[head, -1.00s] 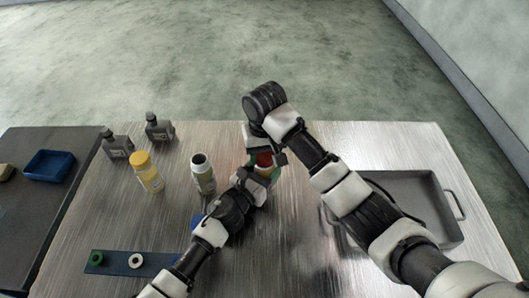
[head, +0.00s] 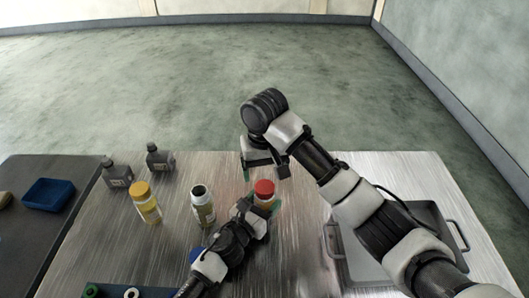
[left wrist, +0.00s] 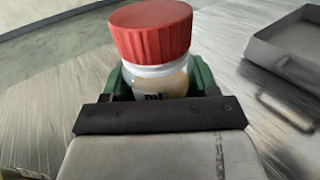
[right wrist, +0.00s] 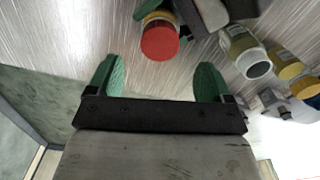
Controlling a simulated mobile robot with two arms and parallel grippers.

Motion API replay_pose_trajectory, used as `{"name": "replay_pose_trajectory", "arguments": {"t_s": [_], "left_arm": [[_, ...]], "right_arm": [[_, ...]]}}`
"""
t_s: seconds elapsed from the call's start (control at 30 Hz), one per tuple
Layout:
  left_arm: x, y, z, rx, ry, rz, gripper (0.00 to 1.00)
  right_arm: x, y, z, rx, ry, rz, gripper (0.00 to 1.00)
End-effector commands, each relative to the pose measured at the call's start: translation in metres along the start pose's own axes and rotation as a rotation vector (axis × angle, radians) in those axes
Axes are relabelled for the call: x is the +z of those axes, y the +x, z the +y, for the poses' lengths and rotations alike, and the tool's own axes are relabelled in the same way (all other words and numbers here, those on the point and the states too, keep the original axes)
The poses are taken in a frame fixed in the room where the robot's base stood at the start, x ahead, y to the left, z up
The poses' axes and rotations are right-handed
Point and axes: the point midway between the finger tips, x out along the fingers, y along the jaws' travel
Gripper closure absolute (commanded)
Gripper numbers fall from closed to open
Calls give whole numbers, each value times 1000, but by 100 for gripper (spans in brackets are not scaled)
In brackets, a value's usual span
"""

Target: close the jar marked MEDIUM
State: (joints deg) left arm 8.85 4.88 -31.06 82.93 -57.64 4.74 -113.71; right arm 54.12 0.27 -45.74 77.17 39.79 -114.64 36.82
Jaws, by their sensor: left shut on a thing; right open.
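My left gripper (head: 260,208) is shut on the jar's body below the lid, with a green finger on each side. My right gripper (head: 263,167) is open and empty above the jar, apart from the lid. In the right wrist view the red lid (right wrist: 159,40) lies beyond the right gripper's open fingers (right wrist: 157,80).
An open, lidless jar (head: 203,205) and a yellow-lidded jar (head: 146,203) stand to the left. Two grey bottles (head: 117,172) (head: 159,158) stand behind them. A metal tray (head: 452,248) is on the right.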

Motion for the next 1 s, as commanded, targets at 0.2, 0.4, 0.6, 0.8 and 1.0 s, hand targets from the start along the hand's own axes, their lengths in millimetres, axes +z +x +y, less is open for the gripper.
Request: {"name": "replay_pose_trajectory", "arguments": {"t_s": [0.2,0.4,0.6,0.8,1.0], "left_arm": [[0,0,0,0,0,0,100],[0,0,0,0,0,0,100],[0,0,0,0,0,0,100],[0,0,0,0,0,0,27],[0,0,0,0,0,0,11]], "right_arm": [[-1,-42,1,3,0,3,19],[0,-58,0,1,0,-1,19],[0,-60,0,1,1,-3,19],[0,-60,0,0,1,-2,19],[0,-60,0,0,1,-2,19]]}}
